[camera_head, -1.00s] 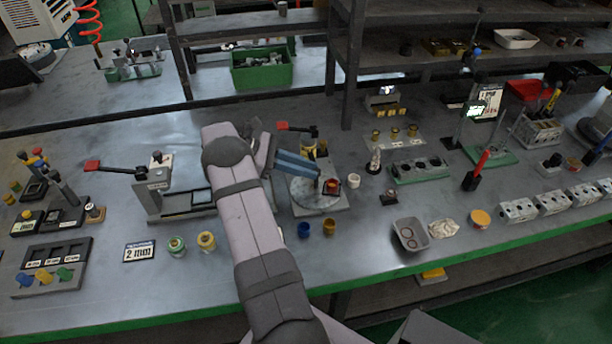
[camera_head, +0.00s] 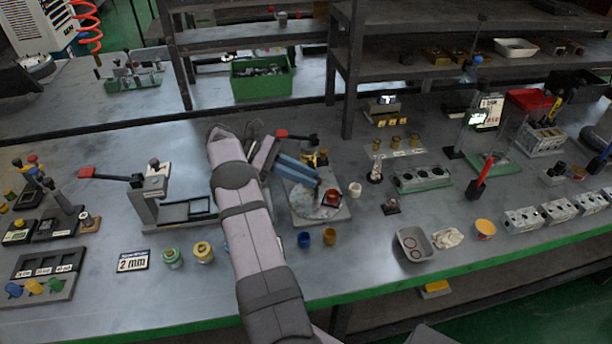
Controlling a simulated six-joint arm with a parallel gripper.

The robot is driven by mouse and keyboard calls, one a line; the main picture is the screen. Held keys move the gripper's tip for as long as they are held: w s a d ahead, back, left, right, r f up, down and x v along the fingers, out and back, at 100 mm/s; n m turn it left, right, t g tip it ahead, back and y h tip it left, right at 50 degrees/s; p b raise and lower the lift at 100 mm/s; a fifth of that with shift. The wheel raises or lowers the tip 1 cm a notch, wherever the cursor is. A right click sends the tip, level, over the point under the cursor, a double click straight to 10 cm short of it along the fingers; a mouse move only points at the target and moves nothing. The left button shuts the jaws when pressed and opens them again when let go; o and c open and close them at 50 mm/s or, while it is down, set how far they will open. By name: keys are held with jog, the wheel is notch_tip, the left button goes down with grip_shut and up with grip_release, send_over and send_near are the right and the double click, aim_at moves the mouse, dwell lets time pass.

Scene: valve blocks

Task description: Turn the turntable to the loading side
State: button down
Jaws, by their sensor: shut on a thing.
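The turntable (camera_head: 309,212) is a round grey disc on a square grey base plate, right of my arm in the middle of the bench. A red cup-like part (camera_head: 332,198) sits on its right side, and a brass-coloured part (camera_head: 316,158) shows at its back. My gripper (camera_head: 318,182) reaches over the disc from the left, with blue bars in front of the wrist. It is shut at the turntable. The exact spot it grips is hidden behind the bars. My forearm crosses the bench just left of the disc.
A red-handled clamp (camera_head: 297,136) stands behind the turntable. A blue cup (camera_head: 304,240) and a brass cup (camera_head: 330,237) stand in front. A grey tray (camera_head: 413,247) lies farther right. Bench left of my forearm is partly clear.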

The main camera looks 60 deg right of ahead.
jog(key=c, duration=1.6)
grip_release()
jog(key=shift+r, duration=0.1)
jog(key=shift+a+r+n+t+h+p, duration=0.25)
jog(key=shift+n+h+p, duration=0.35)
jog(key=shift+p, duration=0.65)
